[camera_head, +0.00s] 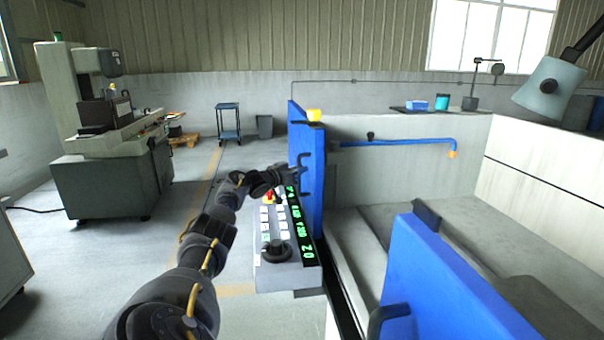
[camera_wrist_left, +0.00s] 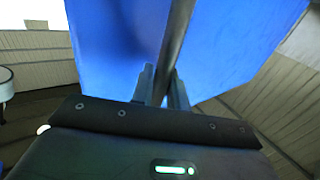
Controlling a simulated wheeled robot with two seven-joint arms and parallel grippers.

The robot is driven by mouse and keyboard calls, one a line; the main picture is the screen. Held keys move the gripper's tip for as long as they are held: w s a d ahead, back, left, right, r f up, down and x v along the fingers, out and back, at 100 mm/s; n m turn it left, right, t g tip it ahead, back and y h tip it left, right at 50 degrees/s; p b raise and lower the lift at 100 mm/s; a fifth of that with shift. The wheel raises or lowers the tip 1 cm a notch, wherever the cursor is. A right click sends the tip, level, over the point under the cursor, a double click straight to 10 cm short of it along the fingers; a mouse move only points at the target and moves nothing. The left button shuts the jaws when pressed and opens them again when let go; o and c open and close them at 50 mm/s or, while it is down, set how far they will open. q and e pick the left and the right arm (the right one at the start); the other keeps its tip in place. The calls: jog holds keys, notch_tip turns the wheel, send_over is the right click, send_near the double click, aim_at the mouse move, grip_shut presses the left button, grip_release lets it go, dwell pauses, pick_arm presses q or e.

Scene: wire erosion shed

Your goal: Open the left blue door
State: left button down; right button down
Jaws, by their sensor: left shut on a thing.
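The left blue door (camera_head: 311,200) stands near the middle of the head view, seen nearly edge-on, at the left end of the machine's opening. It also fills the upper part of the left wrist view (camera_wrist_left: 235,45). Its dark bar handle (camera_wrist_left: 177,35) runs up the wrist view between the fingers. My left gripper (camera_wrist_left: 163,88) is shut on this handle. In the head view my left gripper (camera_head: 290,178) reaches the door's left face, just above the control panel. My right gripper is not in view.
A control panel (camera_head: 285,240) with buttons and a dial sits just below my left gripper. A second blue door (camera_head: 435,275) with a dark handle stands at the lower right. Between the doors the grey tank (camera_head: 365,228) is open.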

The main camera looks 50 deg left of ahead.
pick_arm(q)
jog(key=shift+d, duration=0.1)
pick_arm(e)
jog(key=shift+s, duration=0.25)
pick_arm(q)
jog(key=c, duration=1.4)
grip_release()
jog(key=shift+w, duration=0.1)
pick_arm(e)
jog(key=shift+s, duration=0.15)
pick_arm(q)
jog(key=s+d, duration=0.1)
jog(key=s, duration=0.9)
jog(key=shift+s+d+b, duration=0.2)
jog(key=shift+s+b, duration=0.15)
jog(key=shift+s, duration=0.05)
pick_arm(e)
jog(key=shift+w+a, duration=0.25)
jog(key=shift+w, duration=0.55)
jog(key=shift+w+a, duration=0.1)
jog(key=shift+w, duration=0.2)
pick_arm(q)
jog(key=shift+d+f, duration=0.1)
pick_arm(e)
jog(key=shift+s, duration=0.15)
